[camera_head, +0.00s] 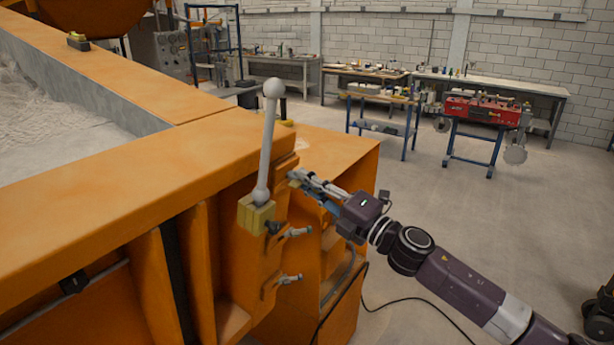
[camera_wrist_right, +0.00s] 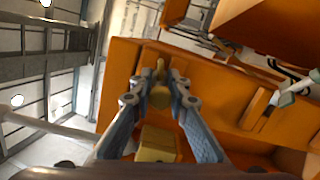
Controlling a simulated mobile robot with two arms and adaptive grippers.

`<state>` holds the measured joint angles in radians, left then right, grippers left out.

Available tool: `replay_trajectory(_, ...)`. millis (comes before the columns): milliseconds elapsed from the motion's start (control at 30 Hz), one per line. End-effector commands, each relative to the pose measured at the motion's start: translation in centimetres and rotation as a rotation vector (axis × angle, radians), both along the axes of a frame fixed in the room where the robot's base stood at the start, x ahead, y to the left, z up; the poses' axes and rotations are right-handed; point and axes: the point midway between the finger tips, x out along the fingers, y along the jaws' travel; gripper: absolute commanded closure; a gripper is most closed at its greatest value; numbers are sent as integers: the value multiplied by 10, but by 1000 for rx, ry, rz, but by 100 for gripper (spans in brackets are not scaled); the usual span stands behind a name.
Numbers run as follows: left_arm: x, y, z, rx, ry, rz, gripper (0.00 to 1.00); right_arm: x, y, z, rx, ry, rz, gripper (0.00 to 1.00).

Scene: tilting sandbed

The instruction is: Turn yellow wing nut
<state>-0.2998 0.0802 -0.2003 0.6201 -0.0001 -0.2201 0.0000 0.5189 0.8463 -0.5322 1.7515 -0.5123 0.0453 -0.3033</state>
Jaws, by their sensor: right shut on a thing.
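The yellow wing nut (camera_wrist_right: 159,94) shows in the right wrist view, between the fingertips of my right gripper (camera_wrist_right: 160,99) and in front of an orange panel. My right gripper is shut on it. In the head view, my right gripper (camera_head: 297,180) reaches in from the right to the side of the orange sandbed machine (camera_head: 150,165). There the fingers largely hide the wing nut. How far the nut is turned cannot be told. My left gripper is not in view.
A grey lever (camera_head: 267,140) with a ball top stands on a yellow block (camera_head: 255,214), just left of my right gripper. Grey valve handles (camera_head: 297,232) stick out below. Workbenches and a red toolbox (camera_head: 485,110) stand far back; the floor to the right is mostly clear.

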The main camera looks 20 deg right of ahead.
Motion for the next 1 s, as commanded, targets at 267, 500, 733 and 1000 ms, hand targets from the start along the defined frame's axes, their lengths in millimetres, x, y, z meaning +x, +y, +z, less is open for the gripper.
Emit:
replay_trajectory(267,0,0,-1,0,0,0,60,0,0,-2,114,91,26,100)
replay_trajectory(500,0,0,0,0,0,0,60,0,1,-3,157,127,37,100)
replay_trajectory(733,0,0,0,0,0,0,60,0,1,-3,166,133,38,100)
replay_trajectory(1000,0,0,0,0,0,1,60,0,1,-3,165,132,38,80)
